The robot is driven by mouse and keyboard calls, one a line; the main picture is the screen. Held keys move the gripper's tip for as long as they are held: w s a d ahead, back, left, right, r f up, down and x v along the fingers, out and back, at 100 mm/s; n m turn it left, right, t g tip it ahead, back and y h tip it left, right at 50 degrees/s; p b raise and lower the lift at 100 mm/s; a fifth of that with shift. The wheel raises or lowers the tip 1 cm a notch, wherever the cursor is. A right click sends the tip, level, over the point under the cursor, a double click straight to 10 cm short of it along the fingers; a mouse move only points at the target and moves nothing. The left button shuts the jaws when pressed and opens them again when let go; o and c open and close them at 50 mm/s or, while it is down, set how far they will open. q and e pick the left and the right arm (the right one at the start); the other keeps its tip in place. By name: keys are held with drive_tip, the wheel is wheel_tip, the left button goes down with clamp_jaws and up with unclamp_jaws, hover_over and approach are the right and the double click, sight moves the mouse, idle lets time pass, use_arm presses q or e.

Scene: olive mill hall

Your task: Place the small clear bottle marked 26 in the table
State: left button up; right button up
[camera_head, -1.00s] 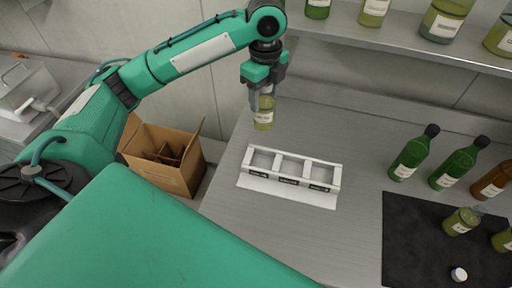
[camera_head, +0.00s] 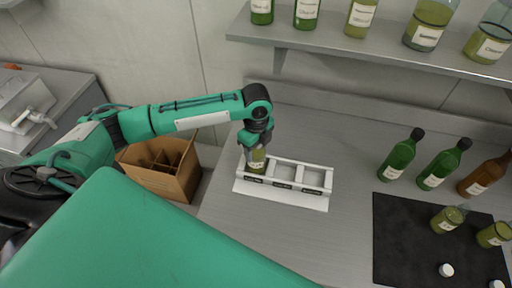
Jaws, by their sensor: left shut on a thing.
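My left gripper (camera_head: 255,146) is shut on a small clear bottle (camera_head: 257,160) with yellow-green contents and a pale label; its marking is too small to read. The bottle is upright at the left compartment of a white three-compartment rack (camera_head: 313,200) on the grey metal table (camera_head: 345,150). Its lower part is hidden by the rack's front wall, and I cannot tell whether it touches the rack floor. The middle and right compartments are empty. My right gripper is not in view.
Green bottles (camera_head: 399,157) and a brown bottle (camera_head: 481,178) stand at the right. A black mat (camera_head: 400,235) holds small bottles (camera_head: 447,219) and white caps (camera_head: 446,270). A shelf (camera_head: 300,38) with bottles hangs behind. A cardboard box (camera_head: 165,182) is left of the table.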

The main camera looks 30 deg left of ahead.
use_arm(q)
drive_tip(key=shift+f, duration=0.45)
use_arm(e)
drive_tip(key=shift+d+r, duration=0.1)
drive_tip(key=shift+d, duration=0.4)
use_arm(q)
drive_tip(key=shift+f, duration=0.15)
drive_tip(key=o, duration=1.6)
drive_tip(key=shift+r, duration=0.25)
wheel_tip(320, 180, up, 11)
drive_tip(key=b, duration=0.3)
drive_tip(key=shift+f, duration=0.2)
drive_tip(key=shift+r, duration=0.6)
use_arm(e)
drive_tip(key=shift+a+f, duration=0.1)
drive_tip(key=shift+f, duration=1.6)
